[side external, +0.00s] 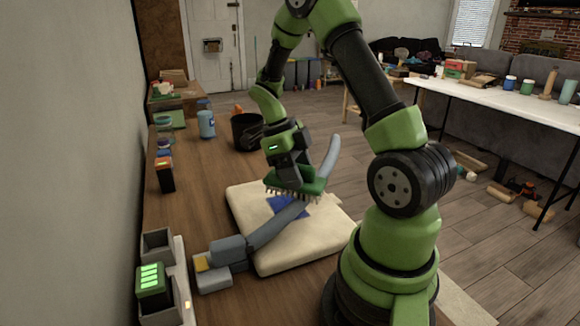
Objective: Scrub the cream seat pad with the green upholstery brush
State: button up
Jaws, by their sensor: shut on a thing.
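The cream seat pad (250,207) lies flat on the wooden table in the side external view. My gripper (290,172) is shut on the green upholstery brush (312,186) and holds it over the far part of the pad, bristles down. Whether the bristles touch anything below cannot be told. A blue patch (287,207) shows on the pad just under the brush. A long grey tool (265,233) with a yellow part at its near end lies across the pad, running up behind or under the brush.
A green-lit box (152,282) and grey holder stand at the front left. A black bucket (246,131), a blue container (206,124) and small items line the back and left of the wooden table (190,215). A white table (490,97) stands off right.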

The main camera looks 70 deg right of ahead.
aim_at(297, 194)
jog(key=shift+f, duration=2.7)
jog(key=shift+w+d+f, duration=0.15)
jog(key=shift+w+f, duration=0.05)
jog(key=shift+f, duration=0.6)
jog(key=shift+c, duration=0.4)
jog(key=shift+w+d+f, duration=0.1)
jog(key=shift+w+d, duration=3.65)
jog(key=shift+s+a, duration=3.95)
jog(key=shift+w, duration=0.3)
jog(key=shift+w+d, duration=3.8)
jog(key=shift+d, duration=0.05)
jog(key=shift+s+a, duration=3.95)
jog(key=shift+r, duration=4.1)
